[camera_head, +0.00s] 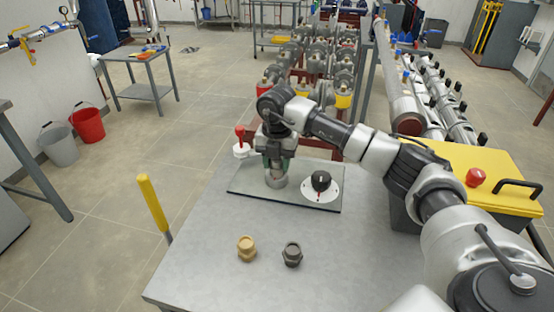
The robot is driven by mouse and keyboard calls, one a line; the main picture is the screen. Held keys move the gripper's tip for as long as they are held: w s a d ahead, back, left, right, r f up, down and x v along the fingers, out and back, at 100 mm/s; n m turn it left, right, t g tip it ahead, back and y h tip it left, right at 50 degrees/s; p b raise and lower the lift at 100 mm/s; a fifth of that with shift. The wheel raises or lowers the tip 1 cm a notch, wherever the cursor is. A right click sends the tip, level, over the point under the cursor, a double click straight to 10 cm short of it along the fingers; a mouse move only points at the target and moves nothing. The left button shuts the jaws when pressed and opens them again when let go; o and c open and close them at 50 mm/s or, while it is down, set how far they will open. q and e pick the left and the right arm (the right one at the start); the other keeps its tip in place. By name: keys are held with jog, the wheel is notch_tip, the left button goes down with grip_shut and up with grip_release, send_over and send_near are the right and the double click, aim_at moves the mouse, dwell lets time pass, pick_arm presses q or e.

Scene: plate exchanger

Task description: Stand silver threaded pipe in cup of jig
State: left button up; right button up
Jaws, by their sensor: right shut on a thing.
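The jig is a dark flat plate (243,188) on the grey table. It carries a short grey cylindrical cup (276,182) at its middle. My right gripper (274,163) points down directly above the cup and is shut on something. The silver threaded pipe cannot be clearly made out; it is mostly hidden by the gripper and cup, so I cannot tell how deep it sits. My left gripper is not in view.
The jig plate also bears a black knob on a white dial (321,183) and a red-handled clamp (240,143). A brass fitting (246,248) and a dark hex fitting (292,254) stand on the table's (345,265) front. A yellow-lidded box (475,170) is at right.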

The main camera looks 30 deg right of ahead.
jog(key=shift+f, duration=0.65)
dwell(0.8)
jog(key=o, duration=1)
jog(key=shift+o, duration=0.2)
jog(key=shift+r, duration=0.1)
notch_tip(320, 180, up, 11)
jog(key=shift+f+b, duration=0.15)
jog(key=shift+b, duration=0.35)
jog(key=shift+f, duration=0.1)
